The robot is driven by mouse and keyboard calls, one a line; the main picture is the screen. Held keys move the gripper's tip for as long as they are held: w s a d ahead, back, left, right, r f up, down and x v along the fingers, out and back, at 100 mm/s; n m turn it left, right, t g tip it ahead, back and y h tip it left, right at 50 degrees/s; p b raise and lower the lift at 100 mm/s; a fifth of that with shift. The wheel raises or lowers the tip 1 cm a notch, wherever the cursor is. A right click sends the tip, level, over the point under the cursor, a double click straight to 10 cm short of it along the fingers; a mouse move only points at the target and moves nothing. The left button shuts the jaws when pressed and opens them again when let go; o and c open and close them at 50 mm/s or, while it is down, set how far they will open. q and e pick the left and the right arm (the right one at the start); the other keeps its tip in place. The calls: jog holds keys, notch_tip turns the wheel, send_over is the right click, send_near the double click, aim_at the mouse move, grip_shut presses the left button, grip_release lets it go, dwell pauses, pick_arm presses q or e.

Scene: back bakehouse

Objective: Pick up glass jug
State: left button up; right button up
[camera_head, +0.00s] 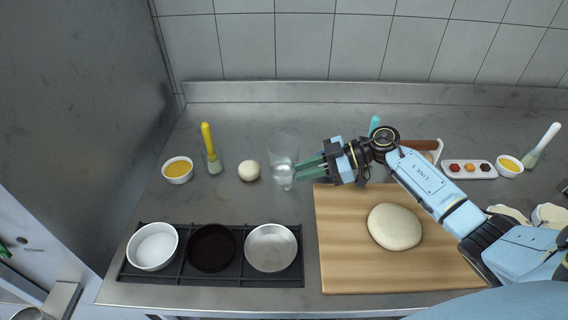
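The clear glass jug (282,149) stands on the grey steel worktop, left of my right gripper and behind the dark rack. It is see-through, so its outline and handle are faint. My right gripper (298,169) reaches in from the right with its green fingers pointing left at the jug's right side. The two fingers look apart, with the tips close beside the jug; I cannot tell whether they touch it. My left gripper is out of view.
A wooden board (345,270) with a dough ball (394,227) lies right of the jug. A rack (205,281) with three round pans is in front.

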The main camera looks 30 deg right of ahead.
aim_at(288, 173)
jog(key=x, duration=0.5)
jog(key=shift+s+a+r, duration=0.1)
jog(key=shift+s, duration=0.05)
grip_shut()
